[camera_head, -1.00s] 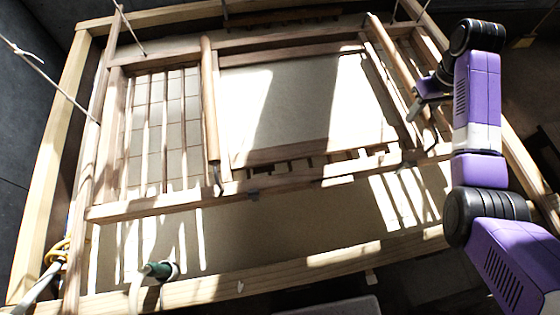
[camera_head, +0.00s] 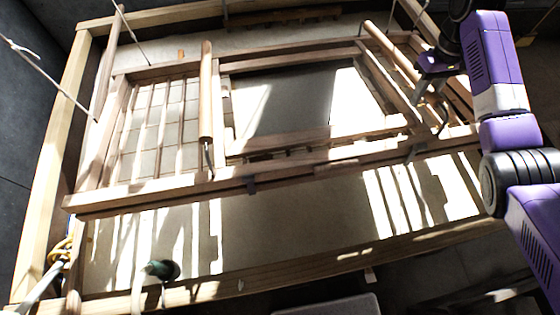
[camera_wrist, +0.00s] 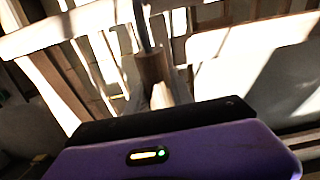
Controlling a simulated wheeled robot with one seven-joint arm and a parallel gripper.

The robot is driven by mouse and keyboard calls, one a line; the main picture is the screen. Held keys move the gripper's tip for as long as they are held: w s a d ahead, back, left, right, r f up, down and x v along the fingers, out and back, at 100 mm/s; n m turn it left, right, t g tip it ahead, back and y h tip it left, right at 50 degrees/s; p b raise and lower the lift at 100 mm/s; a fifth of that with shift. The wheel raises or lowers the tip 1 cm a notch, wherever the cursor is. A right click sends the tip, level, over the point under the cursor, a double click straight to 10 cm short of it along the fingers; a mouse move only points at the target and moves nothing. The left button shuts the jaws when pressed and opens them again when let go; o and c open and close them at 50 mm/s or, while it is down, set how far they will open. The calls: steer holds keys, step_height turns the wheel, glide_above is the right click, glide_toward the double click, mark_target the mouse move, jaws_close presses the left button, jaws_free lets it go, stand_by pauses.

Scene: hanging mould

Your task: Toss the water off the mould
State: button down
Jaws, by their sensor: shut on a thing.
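The mould is a hanging wooden frame, and its near rail (camera_head: 300,172) crosses the middle of the head view. It has a slatted grid on the left and a panel opening in the middle. The mould looks tilted, with its near rail raised above the pale surface below. A left wooden handle (camera_head: 206,90) and a right wooden handle (camera_head: 390,55) stand across it. My gripper (camera_head: 426,95) is at the right handle's lower end, shut on it. No water can be made out.
A pale wooden vat frame (camera_head: 46,190) surrounds the mould, with its front beam (camera_head: 330,268) below. Strings (camera_head: 50,80) run up from the mould. A green-ended hose (camera_head: 160,270) rests over the front beam, and a yellow coil (camera_head: 62,250) lies at the left. Dark walls stand behind.

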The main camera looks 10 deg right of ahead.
mark_target(434, 90)
steer(key=shift+r, duration=0.15)
steer(key=shift+s+f+t, duration=0.25)
steer(key=shift+f+t, duration=0.25)
steer(key=shift+f, duration=0.3)
steer(key=shift+s+f+t, duration=0.25)
steer(key=shift+f+t, duration=0.25)
steer(key=shift+f, duration=0.25)
steer(key=c, duration=1)
jaws_free()
steer(key=shift+c, duration=0.2)
step_height(434, 90, up, 6)
steer(key=shift+s+d+r, duration=0.15)
steer(key=shift+s+r, duration=0.1)
steer(key=shift+r, duration=0.6)
